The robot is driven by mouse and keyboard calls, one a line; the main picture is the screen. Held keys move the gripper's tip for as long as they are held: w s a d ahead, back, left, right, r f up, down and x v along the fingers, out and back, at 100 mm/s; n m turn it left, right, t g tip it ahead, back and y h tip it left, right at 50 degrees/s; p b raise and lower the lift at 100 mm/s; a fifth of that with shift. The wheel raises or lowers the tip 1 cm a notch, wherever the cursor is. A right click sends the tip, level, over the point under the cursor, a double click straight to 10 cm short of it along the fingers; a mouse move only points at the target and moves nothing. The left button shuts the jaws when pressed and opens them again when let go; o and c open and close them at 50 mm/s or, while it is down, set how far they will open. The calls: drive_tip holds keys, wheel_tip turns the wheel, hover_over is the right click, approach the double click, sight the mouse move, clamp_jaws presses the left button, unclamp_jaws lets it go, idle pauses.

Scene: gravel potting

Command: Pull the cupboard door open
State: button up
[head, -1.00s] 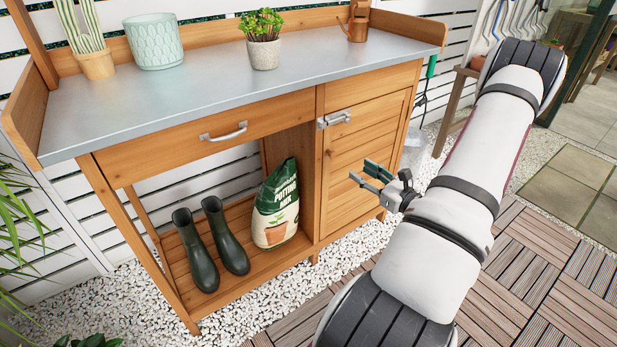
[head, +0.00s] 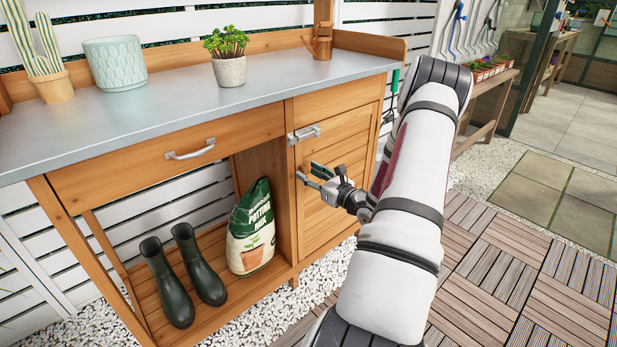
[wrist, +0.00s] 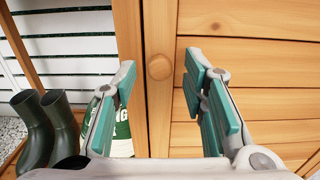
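The wooden cupboard door (head: 337,200) is shut at the right end of the potting bench. A round wooden knob (wrist: 159,66) shows on the door's left stile in the wrist view; in the head view I cannot make it out behind my gripper. A metal latch (head: 304,133) sits at the door's upper left corner; I cannot tell whether it is fastened. My gripper (head: 308,172) is open and empty in front of the door's left edge, below the latch. In the wrist view its teal-padded fingers stand either side of the knob's line, apparently short of it.
Left of the door is an open bay with a potting mix bag (head: 251,230) and dark green boots (head: 200,265). A drawer handle (head: 190,149) sticks out above the bay. Pots and a watering can (head: 322,42) stand on the metal top. Decking (head: 500,265) to the right is clear.

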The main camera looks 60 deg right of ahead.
drive_tip(key=shift+w+d, duration=0.15)
drive_tip(key=shift+w, duration=0.35)
clamp_jaws()
